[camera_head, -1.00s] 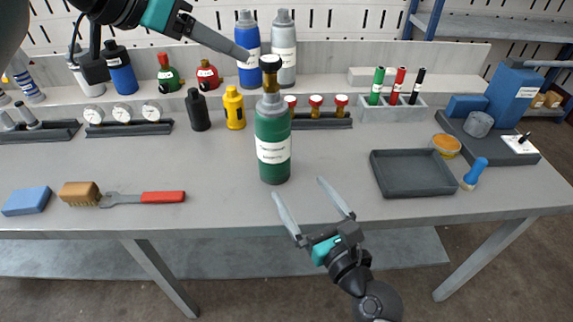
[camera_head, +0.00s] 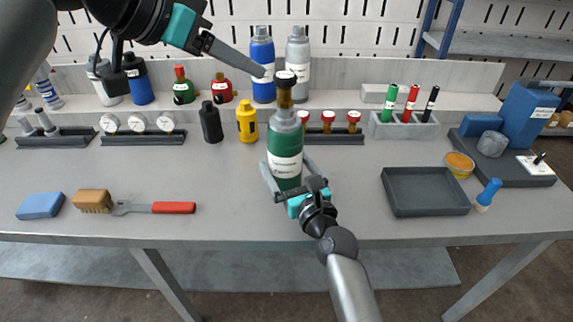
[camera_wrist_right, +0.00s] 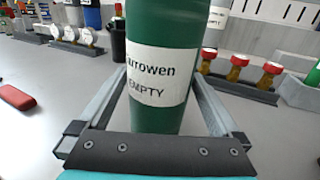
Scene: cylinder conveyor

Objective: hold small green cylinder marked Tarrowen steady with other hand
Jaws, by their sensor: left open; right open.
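The green cylinder (camera_head: 285,163) stands upright on the bench, with a grey shoulder and a brass valve (camera_head: 285,92) with a dark top. In the right wrist view, the white label on the cylinder (camera_wrist_right: 157,75) reads "arrowen" and "EMPTY", its first letter cut off. My right gripper (camera_head: 288,166) is open, with one finger on each side of the cylinder's body; I see gaps beside it in the wrist view. My left gripper (camera_head: 262,72) is open, at the upper left of the valve, its fingers seen nearly edge-on; I cannot tell whether they touch it.
A blue bottle (camera_head: 262,60) and a grey bottle (camera_head: 297,60) stand behind the cylinder. A black bottle (camera_head: 211,122) and a yellow one (camera_head: 247,122) are to its left. An empty dark tray (camera_head: 427,192) lies to the right.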

